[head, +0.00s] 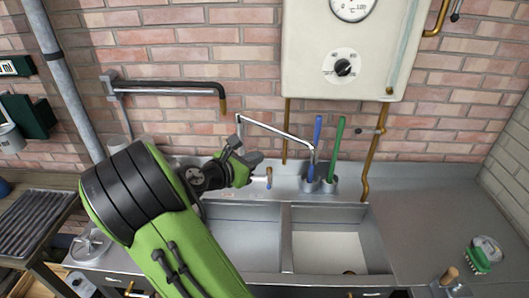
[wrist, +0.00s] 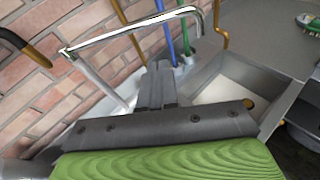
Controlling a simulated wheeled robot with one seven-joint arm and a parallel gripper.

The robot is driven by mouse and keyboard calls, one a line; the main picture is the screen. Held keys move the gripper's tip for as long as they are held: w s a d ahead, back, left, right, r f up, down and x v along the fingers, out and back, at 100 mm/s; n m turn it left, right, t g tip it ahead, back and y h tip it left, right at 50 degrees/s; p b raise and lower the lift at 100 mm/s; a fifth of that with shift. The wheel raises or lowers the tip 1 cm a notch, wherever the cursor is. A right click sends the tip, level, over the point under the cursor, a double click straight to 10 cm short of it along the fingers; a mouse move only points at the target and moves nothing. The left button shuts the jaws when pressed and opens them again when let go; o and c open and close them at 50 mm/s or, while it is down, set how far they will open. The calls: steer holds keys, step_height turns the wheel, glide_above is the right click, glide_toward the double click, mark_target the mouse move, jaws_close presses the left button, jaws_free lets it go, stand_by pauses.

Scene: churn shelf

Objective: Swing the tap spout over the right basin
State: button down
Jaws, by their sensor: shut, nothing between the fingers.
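The thin silver tap spout (head: 275,129) rises behind the sink, runs right and bends down at its tip. The left basin (head: 245,240) is partly hidden by my arm. My gripper (head: 256,158) is shut and empty, in front of the tap's riser and below the spout. In the wrist view my gripper (wrist: 155,68) is shut under the spout (wrist: 130,30), apparently apart from it; the right basin (wrist: 228,85) lies to the right.
Metal cups with a blue handle (head: 316,135) and a green handle (head: 338,138) stand behind the right basin. A dark wall pipe (head: 165,88) juts out at left. A white water heater (head: 345,50) hangs above. A green brush (head: 482,255) lies on the right drainboard, which is otherwise mostly clear.

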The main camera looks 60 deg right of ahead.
steer(key=a+r+n+h, duration=0.1)
glide_toward(288, 136)
steer(key=x, duration=0.7)
steer(key=shift+a+f, duration=0.1)
steer(key=d+p, duration=0.1)
steer(key=p, duration=0.1)
steer(key=s+d+p, duration=0.1)
steer(key=p, duration=0.1)
steer(key=shift+d+r, duration=0.2)
steer(key=shift+d, duration=0.2)
steer(key=shift+w+a, duration=0.1)
